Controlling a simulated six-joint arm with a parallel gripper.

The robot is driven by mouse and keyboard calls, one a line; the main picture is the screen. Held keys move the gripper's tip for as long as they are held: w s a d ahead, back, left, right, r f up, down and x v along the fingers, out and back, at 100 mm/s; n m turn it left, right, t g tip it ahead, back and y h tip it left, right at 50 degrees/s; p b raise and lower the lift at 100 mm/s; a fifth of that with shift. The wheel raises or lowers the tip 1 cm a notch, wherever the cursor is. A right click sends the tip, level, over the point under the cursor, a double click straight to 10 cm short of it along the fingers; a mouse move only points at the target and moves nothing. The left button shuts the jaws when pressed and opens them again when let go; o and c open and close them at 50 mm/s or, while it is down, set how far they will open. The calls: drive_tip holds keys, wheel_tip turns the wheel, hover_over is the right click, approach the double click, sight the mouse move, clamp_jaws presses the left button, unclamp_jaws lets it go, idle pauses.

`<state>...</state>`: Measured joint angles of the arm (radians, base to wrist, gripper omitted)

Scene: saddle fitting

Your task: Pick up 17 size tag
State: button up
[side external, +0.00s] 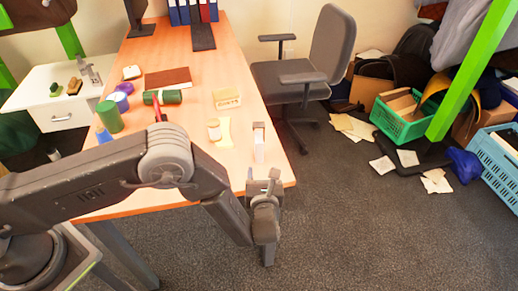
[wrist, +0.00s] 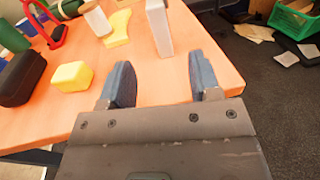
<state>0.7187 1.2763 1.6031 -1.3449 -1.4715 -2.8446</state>
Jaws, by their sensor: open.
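My gripper (side external: 263,182) is at the table's near right corner in the side view. In the wrist view its two blue fingers (wrist: 162,75) are apart, with only bare table top between them. A pale upright block (wrist: 160,28) stands ahead of the gap; it also shows in the side view (side external: 259,146). A flat yellow piece (wrist: 118,28) lies left of it, also seen in the side view (side external: 225,132). I can read no number 17 on anything, so I cannot tell which thing is the size tag.
In the wrist view, a yellow block (wrist: 72,76) and a black case (wrist: 22,78) lie left of the gripper. A white jar (side external: 214,130) and a labelled cream box (side external: 227,98) stand farther back. An office chair (side external: 308,78) is beside the table.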

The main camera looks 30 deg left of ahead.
sight(260, 150)
drive_tip(key=shift+n+y, duration=0.3)
drive_tip(key=shift+n, duration=0.1)
drive_tip(key=x, duration=0.5)
drive_tip(key=f+x, duration=0.1)
drive_tip(key=x, duration=0.1)
drive_tip(key=shift+w+a, duration=0.1)
drive_tip(key=shift+a, duration=0.45)
drive_tip(key=shift+w+d+x, duration=0.1)
drive_tip(key=shift+d+x, duration=0.05)
drive_tip(key=shift+x, duration=1.2)
drive_tip(key=shift+w+d+x, duration=0.15)
drive_tip(key=shift+d+x, duration=0.05)
drive_tip(key=shift+x, duration=1.15)
drive_tip(key=c, duration=1)
